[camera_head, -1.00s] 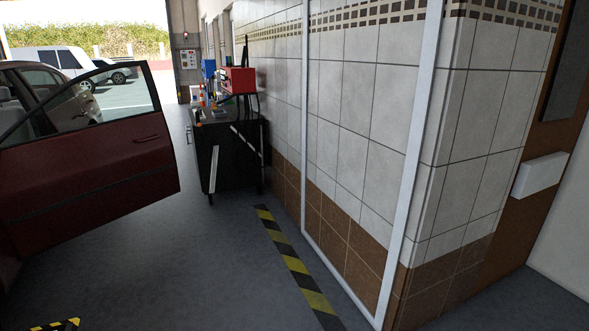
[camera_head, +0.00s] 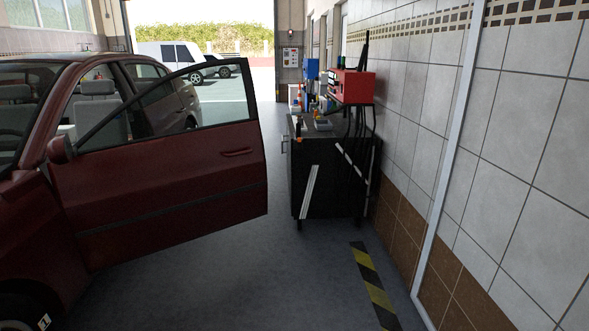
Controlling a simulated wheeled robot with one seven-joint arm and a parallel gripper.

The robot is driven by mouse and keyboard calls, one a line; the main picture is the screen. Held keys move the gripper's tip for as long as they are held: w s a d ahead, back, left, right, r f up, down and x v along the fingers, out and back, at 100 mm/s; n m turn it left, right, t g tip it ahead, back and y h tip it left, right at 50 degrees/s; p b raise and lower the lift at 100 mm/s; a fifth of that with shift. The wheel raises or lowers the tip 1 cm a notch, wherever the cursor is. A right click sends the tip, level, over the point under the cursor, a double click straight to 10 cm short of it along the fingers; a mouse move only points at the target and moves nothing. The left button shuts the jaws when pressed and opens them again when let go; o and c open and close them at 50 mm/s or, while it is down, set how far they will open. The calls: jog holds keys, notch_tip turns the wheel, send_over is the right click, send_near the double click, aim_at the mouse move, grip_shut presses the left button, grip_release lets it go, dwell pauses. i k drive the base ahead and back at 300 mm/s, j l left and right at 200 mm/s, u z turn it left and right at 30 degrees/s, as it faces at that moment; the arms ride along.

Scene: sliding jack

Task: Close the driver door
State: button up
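The driver door (camera_head: 165,190) of the dark red car (camera_head: 25,225) stands wide open in the head view. It swings out to the right from the car's front part, with its window frame upright and its handle (camera_head: 237,152) on the outer panel facing me. The door's free edge is a short way left of the black tool cart. The side mirror (camera_head: 61,149) sits near the hinge side. My gripper is not in view.
A black tool cart (camera_head: 332,180) with a red box (camera_head: 352,87) stands against the tiled wall (camera_head: 510,170) on the right. A yellow-black floor strip (camera_head: 372,285) runs in front of it. The grey floor (camera_head: 230,280) before the door is clear. Parked vehicles (camera_head: 180,57) show outside.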

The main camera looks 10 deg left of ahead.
aim_at(123, 202)
jog(key=i+j+u, duration=0.1)
jog(key=i+u, duration=0.3)
jog(key=i, duration=0.45)
jog(key=i+l+u, duration=0.2)
jog(key=i+u, duration=0.25)
jog(key=i, duration=0.35)
jog(key=i+j+z, duration=0.25)
jog(key=i, duration=0.25)
jog(key=i+j+z, duration=0.15)
jog(key=i+z, duration=0.15)
jog(key=i, duration=0.2)
jog(key=i+j+z, duration=0.35)
jog(key=i+j, duration=0.15)
jog(key=i+j+z, duration=0.1)
jog(key=i+j, duration=0.15)
jog(key=j, duration=0.25)
jog(key=i+j, duration=0.25)
jog(key=j, duration=0.15)
jog(key=i+z, duration=0.05)
